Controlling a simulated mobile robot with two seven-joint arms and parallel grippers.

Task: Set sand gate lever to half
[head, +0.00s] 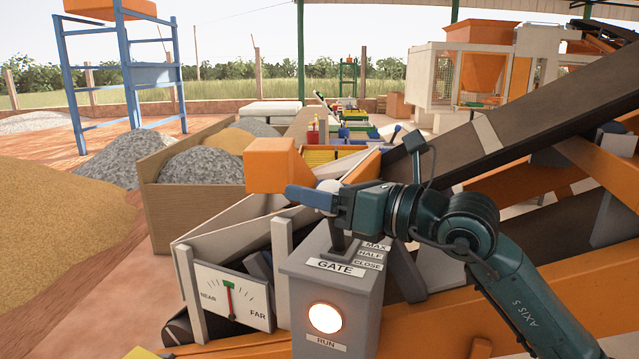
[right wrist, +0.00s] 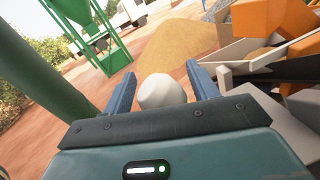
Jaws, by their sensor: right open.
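The grey control box (head: 333,290) marked GATE stands at the lower middle of the head view. Its lever has a dark stalk (head: 341,240) and a pale round knob (head: 329,185). The labels MAX, HALF and CLOSE (head: 370,256) run down beside the slot. My right gripper (head: 305,192) is at the knob, its blue fingers open. In the right wrist view the knob (right wrist: 162,92) sits between the two open fingers (right wrist: 161,74), with a gap visible on the right. The gripper partly hides the lever, so I cannot tell its exact setting. My left gripper is out of view.
A lit round RUN button (head: 325,317) is on the box front. A NEAR–FAR dial (head: 232,298) stands to the left. An orange block-shaped part (head: 277,165) is just behind the gripper. A dark conveyor belt (head: 520,130) slopes up to the right.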

